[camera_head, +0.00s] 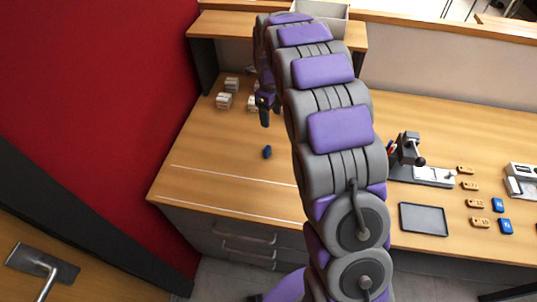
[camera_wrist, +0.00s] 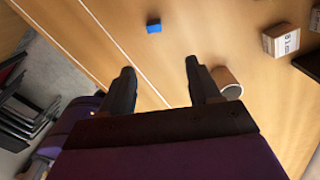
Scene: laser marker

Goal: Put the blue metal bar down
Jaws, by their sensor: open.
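The small blue metal bar (camera_head: 267,152) lies on the bare wooden desk (camera_head: 215,145) in the head view. It also shows in the wrist view (camera_wrist: 153,26), beyond my fingertips and apart from them. My gripper (camera_wrist: 158,72) is open, with its two dark fingers spread and nothing between them. In the head view, my gripper (camera_head: 264,108) hangs behind the bar, and the arm partly hides it.
Small pale boxes (camera_head: 226,97) stand at the back left of the desk. A round brown object (camera_wrist: 228,80) sits close to my right finger in the wrist view. A dark tray (camera_head: 424,219), a device (camera_head: 430,172) and several small pieces occupy the right side.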

